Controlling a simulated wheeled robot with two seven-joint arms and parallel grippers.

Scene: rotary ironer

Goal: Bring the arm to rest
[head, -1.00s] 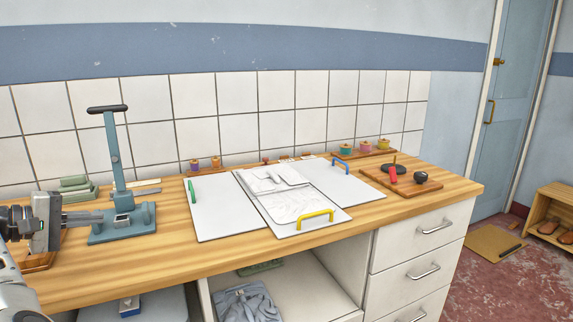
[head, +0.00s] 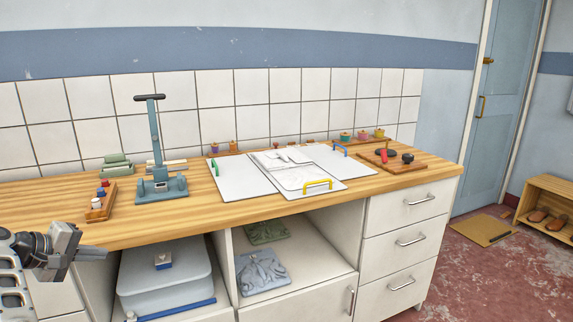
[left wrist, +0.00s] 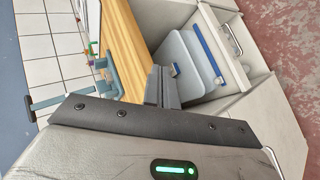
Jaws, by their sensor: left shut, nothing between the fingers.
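My left gripper (head: 92,252) is at the lower left of the head view, in front of the counter's front edge and below its top. Its fingers are shut with nothing between them. In the left wrist view the closed fingers (left wrist: 158,88) show against the counter edge and the open cabinet. It appears clear of the counter, touching nothing that I can see. My right gripper is in neither view.
The wooden counter (head: 120,228) holds a blue lever press (head: 160,185), a small wooden tray (head: 100,208) and white boards (head: 235,180) with coloured handles. Below, open shelves hold a lidded grey-blue bin (head: 165,280). White drawers (head: 405,238) stand at right.

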